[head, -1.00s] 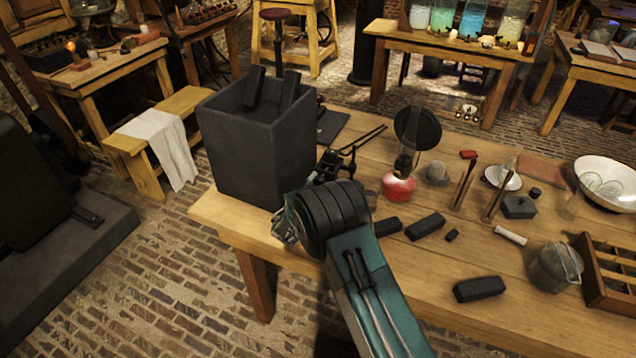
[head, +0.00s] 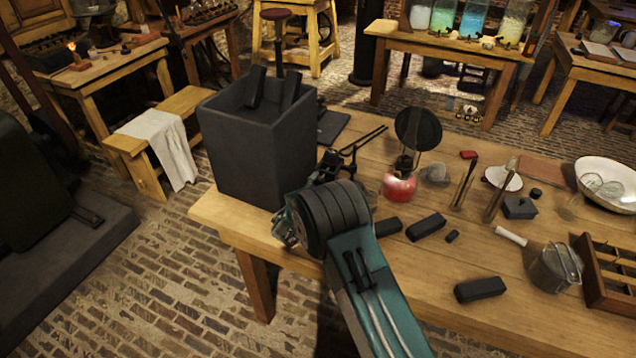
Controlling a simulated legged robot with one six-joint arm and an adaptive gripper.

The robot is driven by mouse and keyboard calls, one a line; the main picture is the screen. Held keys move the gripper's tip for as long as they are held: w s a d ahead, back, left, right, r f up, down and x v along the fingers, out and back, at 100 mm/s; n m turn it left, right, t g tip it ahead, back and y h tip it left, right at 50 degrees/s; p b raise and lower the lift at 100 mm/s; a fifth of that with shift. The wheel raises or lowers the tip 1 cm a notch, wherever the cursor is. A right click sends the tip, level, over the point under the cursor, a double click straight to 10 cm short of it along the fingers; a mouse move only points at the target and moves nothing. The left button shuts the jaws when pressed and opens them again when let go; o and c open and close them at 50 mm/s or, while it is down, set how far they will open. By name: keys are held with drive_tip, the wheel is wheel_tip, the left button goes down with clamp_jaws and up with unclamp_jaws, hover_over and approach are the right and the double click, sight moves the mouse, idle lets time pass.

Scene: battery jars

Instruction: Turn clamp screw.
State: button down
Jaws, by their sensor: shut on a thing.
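My gripper (head: 284,229) shows only as a small metallic part at the left of my dark, ribbed wrist. It is at the table's front left edge, below the big dark grey square jar (head: 255,150). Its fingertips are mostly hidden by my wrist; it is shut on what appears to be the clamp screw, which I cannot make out. A black clamp-like fitting (head: 329,166) with two thin rods stands just beyond my wrist, beside the jar. Two black plates stick up from the jar.
The wooden table (head: 345,270) holds a red-based lamp (head: 399,187) with a round black disc, several black blocks, a metal pot (head: 555,268), a wooden rack (head: 608,277) and a white bowl (head: 608,182). A bench with a white cloth (head: 170,151) stands at left. Brick floor in front is clear.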

drive_tip(key=shift+c, duration=1.2)
unclamp_jaws()
drive_tip(key=shift+d, duration=0.1)
drive_tip(key=v, duration=1.2)
drive_tip(key=shift+w, duration=0.1)
